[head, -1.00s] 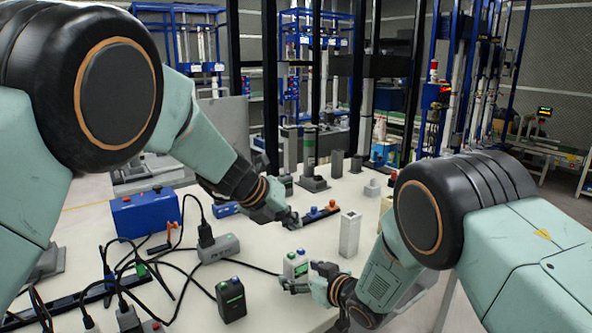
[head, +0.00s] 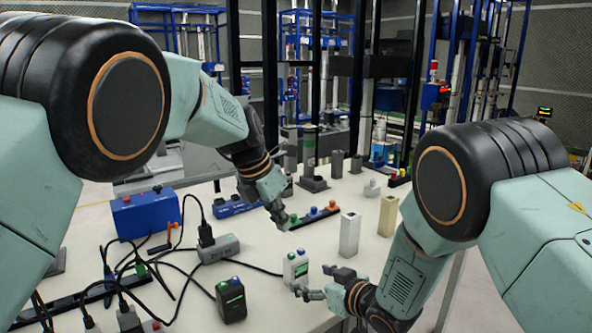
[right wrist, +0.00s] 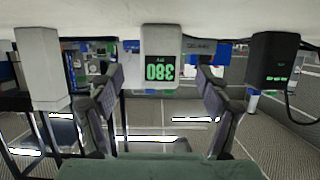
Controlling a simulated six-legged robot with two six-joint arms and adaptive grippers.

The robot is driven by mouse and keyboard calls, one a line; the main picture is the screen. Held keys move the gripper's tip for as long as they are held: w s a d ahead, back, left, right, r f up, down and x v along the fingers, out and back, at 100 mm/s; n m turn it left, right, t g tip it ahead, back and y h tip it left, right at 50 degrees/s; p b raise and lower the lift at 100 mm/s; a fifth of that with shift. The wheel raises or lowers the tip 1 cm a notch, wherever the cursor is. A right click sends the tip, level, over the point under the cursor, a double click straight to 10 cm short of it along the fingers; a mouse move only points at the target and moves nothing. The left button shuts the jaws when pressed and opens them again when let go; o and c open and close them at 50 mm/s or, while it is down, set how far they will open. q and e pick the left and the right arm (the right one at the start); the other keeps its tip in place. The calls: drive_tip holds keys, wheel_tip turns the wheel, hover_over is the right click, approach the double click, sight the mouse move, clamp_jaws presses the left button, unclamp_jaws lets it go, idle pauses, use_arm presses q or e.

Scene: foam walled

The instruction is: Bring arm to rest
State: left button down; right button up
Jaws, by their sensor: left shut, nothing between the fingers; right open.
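My left gripper (head: 284,221) is shut and empty in the head view, above the white table (head: 270,258), near a dark strip with coloured knobs (head: 315,217). In the right wrist view the picture is upside down. There the white meter (right wrist: 162,52) with a green readout appears between the two open fingers (right wrist: 158,92); nothing is gripped.
A black box (head: 231,300) with a green display stands left of the meter. A white block (head: 349,234) and a beige block (head: 388,215) stand to the right. A blue case (head: 146,213), a grey power strip (head: 219,248) and loose black cables crowd the left side.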

drive_tip(key=shift+s+d+r, duration=0.15)
drive_tip(key=shift+s+d, duration=0.05)
drive_tip(key=shift+s, duration=0.05)
drive_tip(key=shift+s+d+r, duration=0.2)
drive_tip(key=shift+s+d, duration=0.05)
drive_tip(key=shift+s, duration=0.15)
use_arm(q)
drive_tip(key=shift+a+r+m+y, duration=0.15)
drive_tip(key=shift+a+m+y, duration=0.15)
drive_tip(key=shift+a+y, duration=0.15)
use_arm(e)
drive_tip(key=shift+w+a+f, duration=0.1)
drive_tip(key=shift+w, duration=0.05)
